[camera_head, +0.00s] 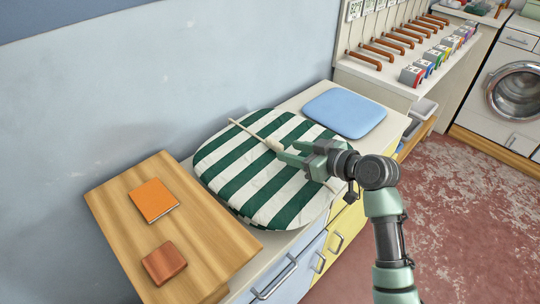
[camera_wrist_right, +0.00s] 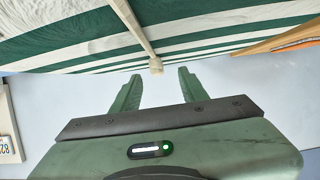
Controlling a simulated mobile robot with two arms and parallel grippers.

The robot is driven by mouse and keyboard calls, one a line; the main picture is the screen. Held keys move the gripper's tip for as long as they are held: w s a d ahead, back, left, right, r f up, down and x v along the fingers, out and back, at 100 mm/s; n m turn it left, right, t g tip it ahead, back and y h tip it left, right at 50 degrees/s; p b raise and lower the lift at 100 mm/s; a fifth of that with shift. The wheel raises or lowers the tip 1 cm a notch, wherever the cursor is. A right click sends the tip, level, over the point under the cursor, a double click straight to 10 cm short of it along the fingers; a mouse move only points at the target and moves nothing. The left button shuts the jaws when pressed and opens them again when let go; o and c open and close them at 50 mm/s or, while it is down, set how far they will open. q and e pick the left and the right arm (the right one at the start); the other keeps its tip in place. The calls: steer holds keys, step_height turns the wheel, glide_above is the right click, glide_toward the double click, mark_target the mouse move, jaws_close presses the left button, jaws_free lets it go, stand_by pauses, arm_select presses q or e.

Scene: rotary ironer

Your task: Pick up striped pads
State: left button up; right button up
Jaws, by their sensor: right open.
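A thick, rounded green-and-white striped pad (camera_head: 235,170) lies on the counter; I cannot tell whether it is one pad or several stacked. A cream strap or handle (camera_head: 246,130) runs across its top. In the right wrist view the striped pad (camera_wrist_right: 60,45) fills the top, and the strap's end (camera_wrist_right: 155,65) sits just beyond and between my fingertips. My right gripper (camera_head: 284,152) is open and empty over the pad, reaching in from the right; its two green fingers (camera_wrist_right: 159,75) show apart in the wrist view. My left gripper is not in view.
A wooden board (camera_head: 205,235) with an orange booklet (camera_head: 153,199) and a brown block (camera_head: 164,262) is left of the pad. A plain blue pad (camera_head: 345,112) lies behind right. Shelves with wooden handles (camera_head: 390,45) and a washer (camera_head: 515,92) stand further right. Floor on the right is clear.

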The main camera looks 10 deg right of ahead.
mark_target(281, 145)
steer(key=shift+w+a+f+p, duration=0.1)
steer(key=shift+w+a+p, duration=0.3)
steer(key=shift+w, duration=0.4)
steer(key=x, duration=0.3)
steer(key=shift+w+f, duration=0.15)
steer(key=shift+w, duration=0.15)
steer(key=shift+w+a+f, duration=0.1)
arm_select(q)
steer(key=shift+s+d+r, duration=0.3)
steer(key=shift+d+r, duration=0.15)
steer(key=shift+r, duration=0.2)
arm_select(e)
jaws_close()
